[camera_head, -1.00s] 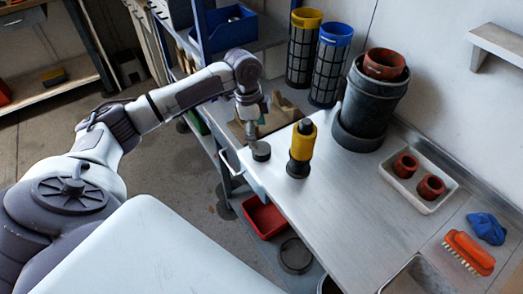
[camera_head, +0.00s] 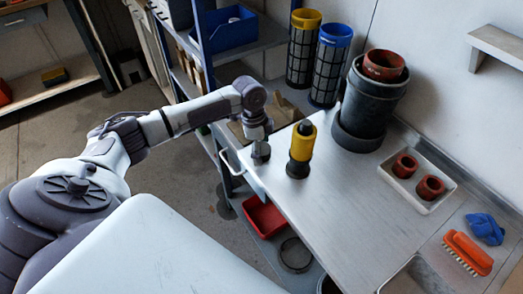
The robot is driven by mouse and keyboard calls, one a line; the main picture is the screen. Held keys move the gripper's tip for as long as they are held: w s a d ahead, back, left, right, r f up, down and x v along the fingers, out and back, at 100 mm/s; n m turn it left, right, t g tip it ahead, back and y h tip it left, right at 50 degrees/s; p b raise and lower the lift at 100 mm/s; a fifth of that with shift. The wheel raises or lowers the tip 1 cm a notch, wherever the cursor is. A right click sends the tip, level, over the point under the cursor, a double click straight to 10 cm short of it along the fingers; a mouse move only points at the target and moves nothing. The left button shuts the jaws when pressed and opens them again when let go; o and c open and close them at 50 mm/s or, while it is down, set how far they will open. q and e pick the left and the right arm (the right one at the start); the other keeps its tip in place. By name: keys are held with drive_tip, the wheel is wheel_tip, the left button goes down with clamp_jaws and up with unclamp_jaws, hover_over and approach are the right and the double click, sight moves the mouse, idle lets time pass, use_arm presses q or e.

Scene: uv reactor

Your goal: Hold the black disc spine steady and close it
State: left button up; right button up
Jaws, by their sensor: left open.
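My left arm comes in from the left and its gripper (camera_head: 261,152) points down at the left edge of the steel worktop. The gripper is open. A small black disc (camera_head: 261,159) sits at the worktop's edge right under the gripper, mostly covered by it. I cannot tell whether the fingers touch the disc, and no spine shows clearly. A yellow and black cylinder (camera_head: 301,150) stands upright just right of the gripper, apart from it. My right gripper is not in view.
The steel worktop (camera_head: 335,205) is clear in its middle. A dark pot (camera_head: 371,105) stands at the back, and a white tray (camera_head: 425,206) with red cups lies right. An orange brush (camera_head: 468,252) and blue cloth (camera_head: 486,229) lie farther right. A red bin (camera_head: 264,216) sits below the edge.

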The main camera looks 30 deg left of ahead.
use_arm(q)
drive_tip(key=c, duration=1)
wheel_tip(320, 180, up, 10)
drive_tip(key=shift+r, duration=0.1)
